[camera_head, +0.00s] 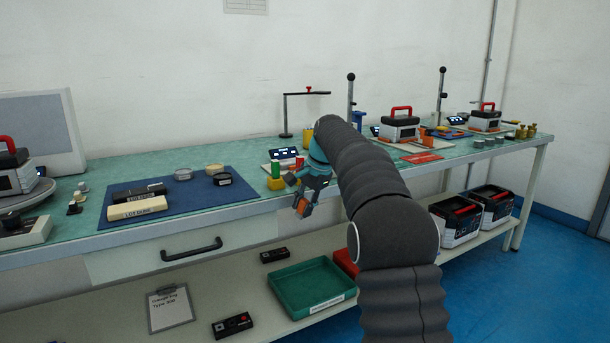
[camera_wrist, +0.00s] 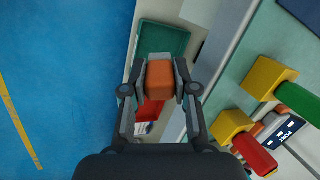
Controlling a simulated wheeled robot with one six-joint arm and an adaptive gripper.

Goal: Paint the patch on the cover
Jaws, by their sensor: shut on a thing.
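My gripper (camera_head: 302,204) is in front of the bench's front edge, above the lower shelf. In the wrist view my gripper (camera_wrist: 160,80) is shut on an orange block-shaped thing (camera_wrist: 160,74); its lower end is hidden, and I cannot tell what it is. A green piece with a yellow block (camera_wrist: 266,76) and a red piece with a yellow block (camera_wrist: 234,124) stand on the bench to the right in the wrist view. A cover with a patch cannot be made out in either view.
A green tray (camera_head: 312,288) sits on the lower shelf (camera_head: 250,300) below my gripper. A blue mat (camera_head: 180,205) with several small items lies at the left of the bench. Red-handled boxes (camera_head: 399,126) stand along the bench at the right and on the shelf.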

